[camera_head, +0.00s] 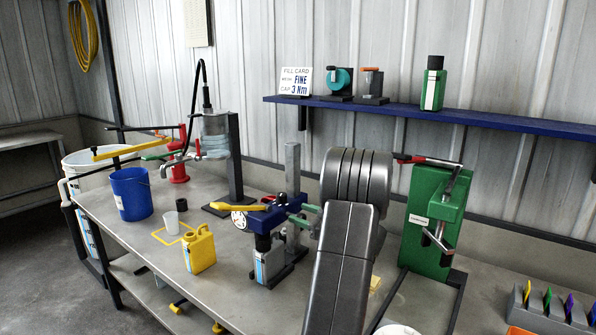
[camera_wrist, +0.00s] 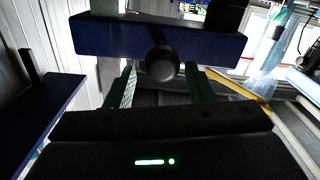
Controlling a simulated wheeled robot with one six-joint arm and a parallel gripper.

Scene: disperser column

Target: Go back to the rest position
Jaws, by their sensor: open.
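My gripper (camera_wrist: 162,92) shows in the wrist view as two green fingers standing apart, with nothing seen held between them. A round black knob (camera_wrist: 157,65) on a dark blue block (camera_wrist: 222,48) is straight ahead, in line with the gap between the fingers. I cannot tell whether the fingers reach around it. In the head view my gripper (camera_head: 310,212) is partly hidden by my arm. Its green fingers are close to the right side of the blue clamp head (camera_head: 262,218), which has a yellow lever and a round dial.
The grey bench (camera_head: 130,225) holds a yellow jug (camera_head: 199,250), a blue bucket (camera_head: 131,194), a clear cup (camera_head: 171,223) and a green press (camera_head: 432,222). A blue shelf (camera_head: 450,117) runs along the wall behind. A slotted rack (camera_head: 550,308) stands at the front right.

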